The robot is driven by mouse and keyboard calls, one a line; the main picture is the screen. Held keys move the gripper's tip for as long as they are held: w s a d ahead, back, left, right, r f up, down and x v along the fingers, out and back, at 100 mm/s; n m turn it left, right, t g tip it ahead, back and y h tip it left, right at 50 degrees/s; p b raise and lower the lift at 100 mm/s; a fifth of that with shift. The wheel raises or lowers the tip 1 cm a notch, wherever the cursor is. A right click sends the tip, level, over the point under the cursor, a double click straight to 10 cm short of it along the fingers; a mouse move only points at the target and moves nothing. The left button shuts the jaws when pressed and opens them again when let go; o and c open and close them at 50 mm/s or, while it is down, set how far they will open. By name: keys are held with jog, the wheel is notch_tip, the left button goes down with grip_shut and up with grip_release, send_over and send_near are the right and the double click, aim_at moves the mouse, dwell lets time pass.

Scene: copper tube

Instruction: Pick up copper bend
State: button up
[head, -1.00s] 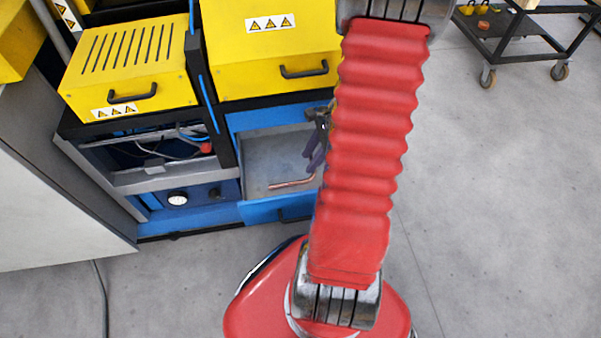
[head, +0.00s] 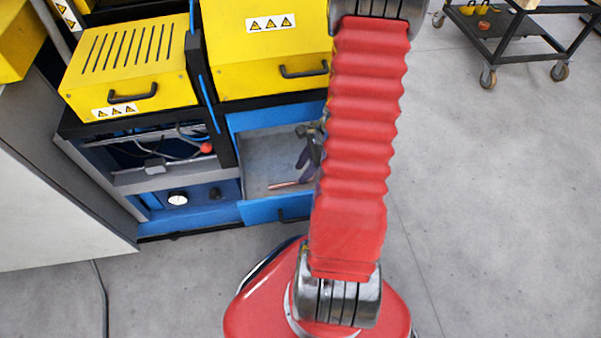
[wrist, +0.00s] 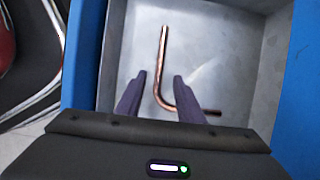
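The copper bend (wrist: 164,72) lies in the grey drawer (wrist: 235,60) in the wrist view. It is an L-shaped copper tube, its long leg running up the picture and its short leg pointing right. It also shows in the head view (head: 285,185), partly hidden by my gripper. My gripper (wrist: 160,76) is open, with its two dark fingers above the drawer. The fingertips lie to the left and right of the long leg in the picture. No contact with the tube shows. The height of the fingers above it is hard to tell.
The drawer has blue side walls (wrist: 88,50) and stands open from a blue cabinet. A yellow machine cover (head: 265,50) is above it. A shelf bay with cables (head: 160,150) is to its left. A black cart (head: 510,40) stands far right. Much grey floor is clear.

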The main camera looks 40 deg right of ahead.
aim_at(296, 181)
jog(key=shift+x, duration=2.25)
jog(key=shift+d, duration=0.15)
jog(key=shift+c, duration=0.7)
grip_shut()
